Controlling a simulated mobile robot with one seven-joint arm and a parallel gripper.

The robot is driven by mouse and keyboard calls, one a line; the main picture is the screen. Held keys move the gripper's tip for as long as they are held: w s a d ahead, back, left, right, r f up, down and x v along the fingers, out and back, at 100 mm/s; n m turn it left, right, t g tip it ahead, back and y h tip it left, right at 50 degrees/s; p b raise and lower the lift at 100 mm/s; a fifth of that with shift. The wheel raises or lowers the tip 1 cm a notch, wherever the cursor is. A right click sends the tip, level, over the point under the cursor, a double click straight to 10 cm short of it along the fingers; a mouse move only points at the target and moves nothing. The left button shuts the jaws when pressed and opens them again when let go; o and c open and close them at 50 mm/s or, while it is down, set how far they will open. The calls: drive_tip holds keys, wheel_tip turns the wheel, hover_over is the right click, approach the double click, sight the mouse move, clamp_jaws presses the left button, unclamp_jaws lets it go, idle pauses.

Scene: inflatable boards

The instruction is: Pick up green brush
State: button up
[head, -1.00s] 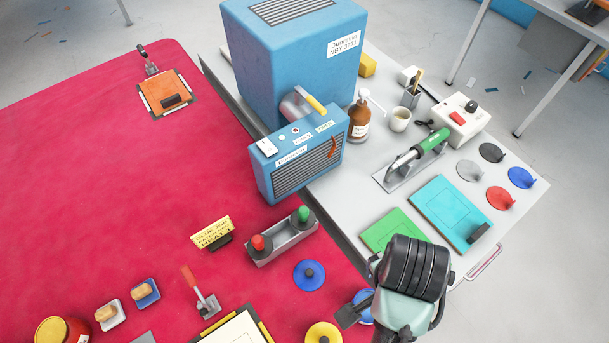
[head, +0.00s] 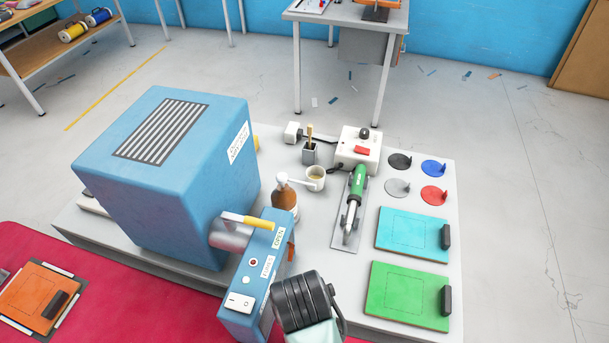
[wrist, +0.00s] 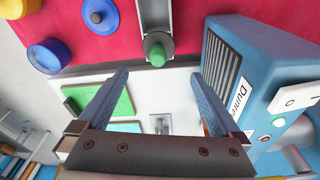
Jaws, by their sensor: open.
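No item is clearly recognisable as a green brush. A green-topped knob (wrist: 158,56) on a dark round base stands at the end of a grey holder (wrist: 155,14) in the wrist view; it may be the brush. My gripper (wrist: 158,74) is open and empty, its two fingers spread, with the knob seen between and beyond the fingertips. In the head view the knob is out of sight, and a green-handled metal tool (head: 357,186) lies on a grey plate on the white table. A thin tan brush-like stick (head: 310,131) stands in a small grey pot.
The blue machine box (head: 160,175) and its blue front panel (head: 262,270) stand close by the arm; the panel's grille side is right of my fingers in the wrist view (wrist: 225,75). A brown pump bottle (head: 284,197) and cup (head: 315,178) stand behind. Green (head: 405,298) and cyan boards (head: 410,232) lie right.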

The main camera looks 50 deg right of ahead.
drive_tip(key=f, duration=0.4)
drive_tip(key=shift+d, duration=0.25)
drive_tip(key=shift+s+f+p, duration=0.15)
drive_tip(key=shift+f+p, duration=0.3)
drive_tip(key=shift+f, duration=2.15)
drive_tip(key=c, duration=1.2)
wheel_tip(320, 180, up, 10)
drive_tip(key=shift+r, duration=0.1)
drive_tip(key=shift+c, duration=0.2)
drive_tip(key=o, duration=0.8)
drive_tip(key=c, duration=0.6)
